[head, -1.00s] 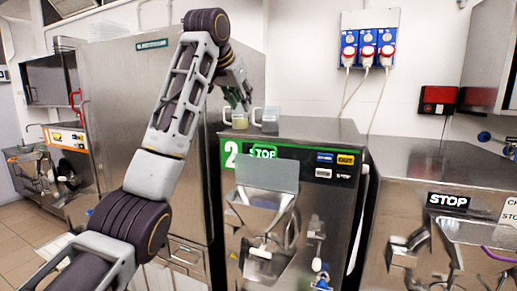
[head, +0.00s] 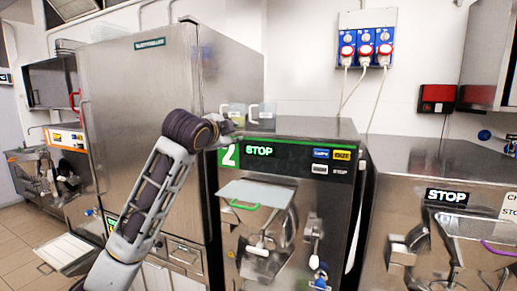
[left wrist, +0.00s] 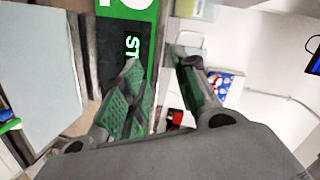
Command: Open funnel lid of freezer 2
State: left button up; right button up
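Freezer 2 (head: 290,157) stands in the middle of the head view, with a green strip bearing a "2" and STOP. Its funnel lid (head: 255,191) is a pale flat plate lying low over the metal funnel, with a green handle (head: 243,206) at its front edge. The lid (left wrist: 38,75) also shows at the left of the left wrist view. My left gripper (left wrist: 157,60) is open and empty, apart from the lid, near the green strip. In the head view its fingers are hard to make out behind the wrist. My right gripper is not in view.
Clear containers (head: 263,115) stand on top behind the strip. A tall steel cabinet (head: 140,90) is at the left. Another machine (head: 450,200) with a STOP label stands close on the right. Wall sockets with cables (head: 366,48) are above.

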pick_arm(q)
jog(key=s+d+f+m+t+h, duration=0.1)
jog(key=s+d+f+m+h, duration=0.1)
jog(key=s+m, duration=0.4)
notch_tip(320, 180, down, 2)
jog(key=shift+s+d+f+h+b, duration=0.3)
jog(key=shift+s+d+b, duration=0.1)
jog(key=shift+s+d, duration=0.3)
jog(key=shift+w, duration=0.1)
jog(key=shift+w, duration=0.1)
jog(key=p+x, duration=0.4)
jog(key=x, duration=0.9)
jog(key=shift+w+r, duration=0.2)
jog(key=shift+w, duration=0.05)
grip_shut()
